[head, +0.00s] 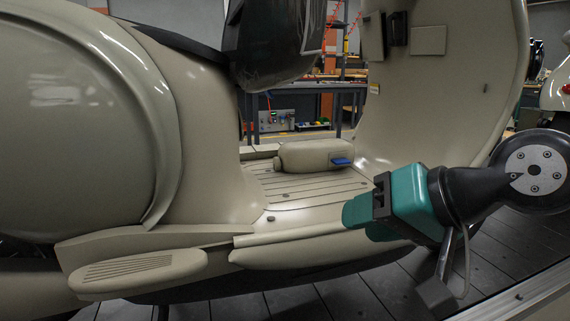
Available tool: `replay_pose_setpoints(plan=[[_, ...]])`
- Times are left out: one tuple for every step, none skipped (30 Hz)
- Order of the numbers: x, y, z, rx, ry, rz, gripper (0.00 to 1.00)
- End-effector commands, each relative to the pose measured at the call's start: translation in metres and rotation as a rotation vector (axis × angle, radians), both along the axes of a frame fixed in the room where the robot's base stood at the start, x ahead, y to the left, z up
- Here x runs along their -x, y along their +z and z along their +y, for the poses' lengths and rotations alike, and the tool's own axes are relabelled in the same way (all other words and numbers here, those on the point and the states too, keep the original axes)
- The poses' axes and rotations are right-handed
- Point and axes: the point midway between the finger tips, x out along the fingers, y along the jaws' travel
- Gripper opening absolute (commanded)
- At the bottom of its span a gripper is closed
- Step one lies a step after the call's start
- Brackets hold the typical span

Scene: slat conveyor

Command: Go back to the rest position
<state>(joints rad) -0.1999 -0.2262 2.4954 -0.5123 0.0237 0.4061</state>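My gripper (385,205) is at the right, in front of the scooter's footboard. It has a teal body with a dark clamp-like part, and a cable hangs below it. I cannot make out its fingertips clearly, nor whether they are open or shut. No held object can be told apart from it. My arm comes in from the right edge, with a round grey joint cap. A cream scooter (85,110) fills most of the view. Its ribbed footboard (310,188) carries a cream rounded part (308,156) with a blue piece (341,161) at its right end.
The scooter's front shield (435,95) rises behind my gripper, and its side sill (300,252) runs just left of and below it. Dark conveyor slats (300,300) lie below, with a pale rail (520,297) at lower right. A workbench (310,88) stands behind.

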Motion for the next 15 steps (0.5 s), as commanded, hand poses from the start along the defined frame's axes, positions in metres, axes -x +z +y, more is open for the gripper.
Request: replay_pose_setpoints(plan=[[0.019,-0.013,-0.002,0.092,0.080,0.042,0.40],[0.029,-0.021,-0.004,0.144,0.127,0.068,0.40],[0.043,-0.029,-0.007,0.208,0.190,0.101,0.40],[0.053,-0.035,-0.010,0.252,0.237,0.124,0.40],[0.063,-0.040,-0.013,0.293,0.281,0.146,0.40],[0.075,-0.047,-0.018,0.345,0.340,0.176,0.40],[0.085,-0.051,-0.021,0.381,0.384,0.199,0.40],[0.093,-0.054,-0.025,0.414,0.426,0.219,0.40],[0.105,-0.058,-0.031,0.457,0.484,0.247,0.40],[0.114,-0.061,-0.035,0.487,0.528,0.269,0.40],[0.123,-0.063,-0.039,0.516,0.571,0.290,0.40],[0.128,-0.051,-0.042,0.533,0.599,0.303,0.40],[0.126,-0.039,-0.041,0.529,0.592,0.300,0.40],[0.126,-0.031,-0.041,0.527,0.591,0.301,0.40],[0.126,-0.021,-0.041,0.527,0.589,0.301,0.40]])
